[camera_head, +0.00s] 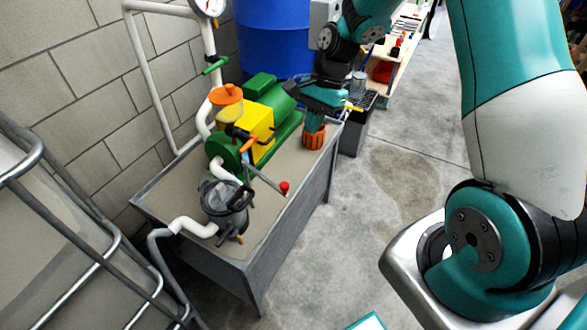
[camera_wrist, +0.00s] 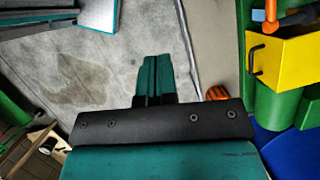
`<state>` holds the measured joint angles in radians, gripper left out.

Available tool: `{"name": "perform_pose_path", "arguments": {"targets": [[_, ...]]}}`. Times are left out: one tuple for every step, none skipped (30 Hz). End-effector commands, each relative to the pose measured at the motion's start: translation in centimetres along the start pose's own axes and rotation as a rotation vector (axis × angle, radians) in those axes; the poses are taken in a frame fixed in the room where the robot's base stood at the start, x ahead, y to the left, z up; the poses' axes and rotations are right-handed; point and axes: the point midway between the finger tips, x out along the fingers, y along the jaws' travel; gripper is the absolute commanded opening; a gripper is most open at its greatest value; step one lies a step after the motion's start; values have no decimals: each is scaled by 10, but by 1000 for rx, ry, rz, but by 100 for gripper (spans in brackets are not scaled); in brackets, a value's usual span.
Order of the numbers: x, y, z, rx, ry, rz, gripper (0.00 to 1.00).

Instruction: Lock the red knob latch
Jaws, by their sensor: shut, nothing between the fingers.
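The red knob (camera_head: 284,187) sits at the end of a thin grey rod (camera_head: 264,176). The rod reaches out from the pump assembly toward the near edge of the grey table. My gripper (camera_head: 314,123) is beyond and above the knob in the head view, at the far right part of the table, apart from the knob. Its two teal fingers are together and empty, as the wrist view (camera_wrist: 155,75) also shows. I cannot make out the red knob in the wrist view.
The grey table (camera_head: 265,262) carries a green and yellow pump (camera_head: 258,120), a dark strainer pot (camera_head: 222,205) and white pipes. A ribbed orange piece (camera_head: 314,138) is just below my fingers. A blue barrel (camera_head: 272,40) stands behind. Concrete floor is open right of the table.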

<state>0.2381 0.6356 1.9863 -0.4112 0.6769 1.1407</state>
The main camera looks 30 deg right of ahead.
Motion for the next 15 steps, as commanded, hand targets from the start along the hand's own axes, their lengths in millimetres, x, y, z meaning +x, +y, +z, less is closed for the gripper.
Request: {"name": "perform_pose_path", "arguments": {"targets": [[4,1,-9,43,-4,2,0],[6,1,-12,65,-6,3,0],[8,1,-16,85,-7,3,0],[9,2,-18,97,-8,4,0],[10,2,-19,104,-8,4,0],[10,2,-20,110,-8,4,0],[10,2,-21,112,-8,4,0],[10,2,-21,113,-8,4,0],[10,2,-21,112,-8,4,0],[10,2,-20,112,-8,4,0],[10,2,-20,112,-8,4,0],[10,2,-20,111,-8,4,0],[10,2,-20,111,-8,4,0],[10,2,-20,111,-8,4,0],[11,2,-20,110,-8,4,0]]}}
